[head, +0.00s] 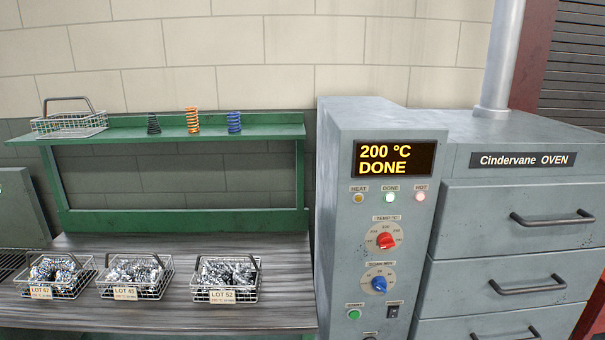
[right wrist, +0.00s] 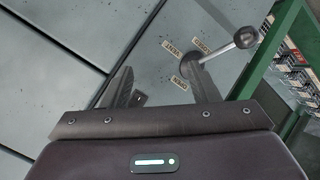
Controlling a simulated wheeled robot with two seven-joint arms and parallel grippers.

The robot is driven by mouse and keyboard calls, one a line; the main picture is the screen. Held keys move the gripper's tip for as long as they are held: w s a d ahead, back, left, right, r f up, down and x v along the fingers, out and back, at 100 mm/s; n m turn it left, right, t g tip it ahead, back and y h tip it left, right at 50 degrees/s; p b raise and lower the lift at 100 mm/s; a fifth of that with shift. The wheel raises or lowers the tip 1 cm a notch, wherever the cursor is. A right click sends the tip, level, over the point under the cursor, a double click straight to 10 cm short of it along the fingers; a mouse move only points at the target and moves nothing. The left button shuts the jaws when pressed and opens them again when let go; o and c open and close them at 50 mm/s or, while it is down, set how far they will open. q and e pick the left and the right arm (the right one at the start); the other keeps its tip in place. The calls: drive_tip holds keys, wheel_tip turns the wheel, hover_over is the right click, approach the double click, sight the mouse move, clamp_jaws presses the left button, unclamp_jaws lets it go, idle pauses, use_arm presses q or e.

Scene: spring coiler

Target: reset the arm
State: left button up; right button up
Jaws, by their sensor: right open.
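My right gripper (right wrist: 158,68) shows in the right wrist view, open, with nothing between its fingers. In front of it is a grey panel (right wrist: 150,25). A short metal lever (right wrist: 222,47) with a round ball knob (right wrist: 245,37) sticks out from the panel toward the right. The lever's inner end is close to the tip of the right-hand finger; I cannot tell whether they touch. Neither gripper shows in the head view.
A grey oven (head: 510,200) stands at the right, its display (head: 394,158) reading 200 °C DONE. Three wire baskets of metal parts stand on the bench (head: 200,295). A green shelf (head: 110,134) holds an empty basket (head: 72,124) and black, orange and blue springs (head: 234,122).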

drive_tip(key=s+f+m+g, duration=0.2)
drive_tip(key=s+f+g, duration=0.1)
drive_tip(key=s+f, duration=0.9)
drive_tip(key=s+f+m+g, duration=0.1)
drive_tip(key=s+f+g, duration=0.2)
drive_tip(key=s+f, duration=0.85)
drive_tip(key=s+a+f+m+g, duration=0.1)
drive_tip(key=s+a+f+g, duration=0.1)
drive_tip(key=s+f, duration=0.5)
drive_tip(key=s+a+f+m+g, duration=0.1)
drive_tip(key=s+a+f+g, duration=0.2)
drive_tip(key=s, duration=1.5)
wheel_tip(320, 180, down, 4)
drive_tip(key=shift+s+r+m+y, duration=0.1)
drive_tip(key=shift+s+m+y, duration=0.15)
drive_tip(key=shift+m+y, duration=0.15)
